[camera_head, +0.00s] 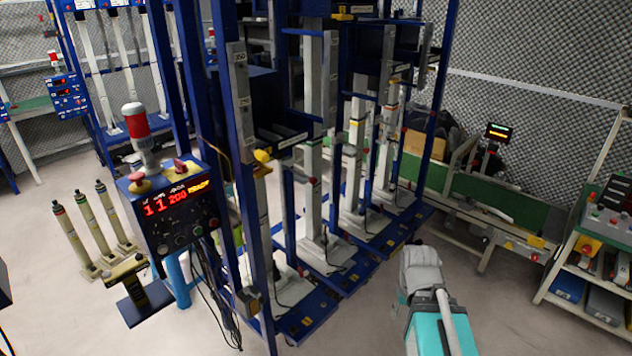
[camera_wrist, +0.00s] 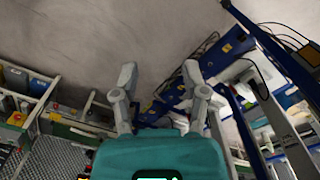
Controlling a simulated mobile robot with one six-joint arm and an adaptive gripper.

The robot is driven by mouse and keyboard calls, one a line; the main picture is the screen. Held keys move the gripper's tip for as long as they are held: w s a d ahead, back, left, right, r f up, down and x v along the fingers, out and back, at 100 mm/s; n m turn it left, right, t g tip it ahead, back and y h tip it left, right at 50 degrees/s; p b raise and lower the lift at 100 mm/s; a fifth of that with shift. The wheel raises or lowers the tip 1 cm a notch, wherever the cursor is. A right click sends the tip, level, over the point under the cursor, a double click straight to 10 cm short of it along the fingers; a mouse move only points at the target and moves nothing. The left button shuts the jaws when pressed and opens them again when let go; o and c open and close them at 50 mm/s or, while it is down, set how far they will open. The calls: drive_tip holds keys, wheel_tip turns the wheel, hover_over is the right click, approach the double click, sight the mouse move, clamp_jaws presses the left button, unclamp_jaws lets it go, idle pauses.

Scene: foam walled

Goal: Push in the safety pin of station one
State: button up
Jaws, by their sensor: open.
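A blue rack (camera_head: 330,262) holds several grey upright stations in a row. The nearest station (camera_head: 262,215) has a yellow knob (camera_head: 262,156) partway up its post. The station behind it (camera_head: 313,200) has a small red knob (camera_head: 312,181). I cannot tell which of these is the safety pin, and no station number is readable. My gripper (camera_head: 420,262) is to the right of the rack, low over the floor and apart from it. The rack (camera_wrist: 205,70) shows at the right there.
A control box (camera_head: 175,212) with red digits, a "READY" display and a red-and-white lamp stands at the rack's front left. Several yellowish cylinders (camera_head: 75,238) stand left of it. A green conveyor (camera_head: 480,195) and a shelf cart (camera_head: 590,265) are at right. Floor around my gripper is clear.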

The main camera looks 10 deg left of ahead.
drive_tip(key=shift+o, duration=0.7)
drive_tip(key=n+t+y+b, duration=0.75)
drive_tip(key=t+y, duration=0.35)
drive_tip(key=y, duration=0.3)
approach(316, 182)
drive_tip(key=p+v, duration=0.1)
drive_tip(key=v, duration=0.2)
drive_tip(key=shift+d, duration=0.15)
drive_tip(key=x, duration=1.3)
drive_tip(key=shift+w+a+r, duration=0.1)
drive_tip(key=shift+w+a, duration=0.05)
drive_tip(key=shift+a, duration=0.25)
